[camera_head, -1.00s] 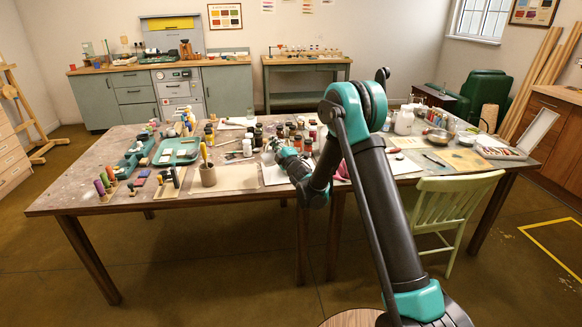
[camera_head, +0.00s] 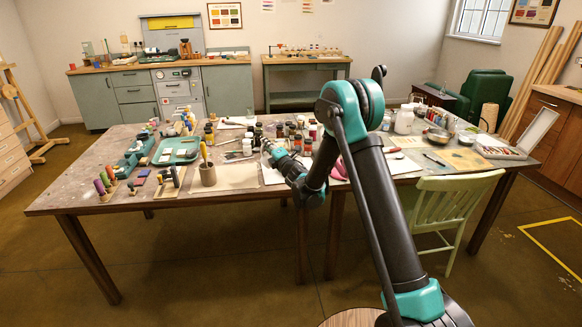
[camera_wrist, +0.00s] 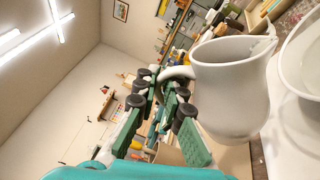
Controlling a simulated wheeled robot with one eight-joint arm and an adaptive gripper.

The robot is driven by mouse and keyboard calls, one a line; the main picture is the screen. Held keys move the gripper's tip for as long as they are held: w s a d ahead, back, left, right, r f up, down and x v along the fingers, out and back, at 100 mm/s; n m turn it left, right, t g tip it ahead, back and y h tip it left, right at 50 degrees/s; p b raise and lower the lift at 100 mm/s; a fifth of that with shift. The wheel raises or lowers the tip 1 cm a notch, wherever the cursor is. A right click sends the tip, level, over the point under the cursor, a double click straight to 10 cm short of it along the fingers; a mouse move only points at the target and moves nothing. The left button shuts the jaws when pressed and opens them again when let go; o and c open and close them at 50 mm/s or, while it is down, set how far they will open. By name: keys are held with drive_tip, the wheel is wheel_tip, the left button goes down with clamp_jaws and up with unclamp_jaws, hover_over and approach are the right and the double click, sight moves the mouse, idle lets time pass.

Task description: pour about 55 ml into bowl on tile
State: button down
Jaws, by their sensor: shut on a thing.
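In the wrist view, a white jug (camera_wrist: 228,95) is held by its handle in my gripper (camera_wrist: 168,82), whose green, dark-padded fingers are closed on it. The picture is rolled, with the ceiling at left. I cannot see any liquid or a stream. A pale surface beside the bowl may be the tile; I cannot tell. In the head view my gripper (camera_head: 268,148) is over the middle of the table; jug and bowl cannot be made out there.
Several dark pigment jars (camera_head: 290,130) stand close behind my gripper. A teal tray (camera_head: 177,150) lies farther left. A green chair (camera_head: 450,205) stands at the table's front right.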

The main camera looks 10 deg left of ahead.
drive_tip(key=shift+s+a+n, duration=0.15)
drive_tip(key=shift+a+n, duration=0.1)
drive_tip(key=shift+n, duration=0.15)
drive_tip(key=shift+s+a+f+n, duration=0.1)
drive_tip(key=shift+a+f+n, duration=0.05)
drive_tip(key=shift+f+n, duration=0.25)
idle(1.3)
drive_tip(key=shift+s+a+f+n+g, duration=0.3)
drive_tip(key=shift+a+f+n, duration=0.2)
drive_tip(key=shift+f+n, duration=0.2)
drive_tip(key=shift+s+a+f+n+g+b, duration=0.15)
drive_tip(key=shift+s+a+f+n+b, duration=0.35)
drive_tip(key=shift+a+f+n, duration=0.6)
drive_tip(key=shift+s+a+f+n+g+b, duration=0.2)
drive_tip(key=shift+s+a+f+n+b, duration=0.5)
drive_tip(key=shift+n, duration=0.65)
drive_tip(key=shift+s+a+f+n+g+b, duration=0.2)
drive_tip(key=shift+s+a+f+n, duration=0.4)
drive_tip(key=shift+a+n, duration=0.55)
drive_tip(key=shift+w+d, duration=0.1)
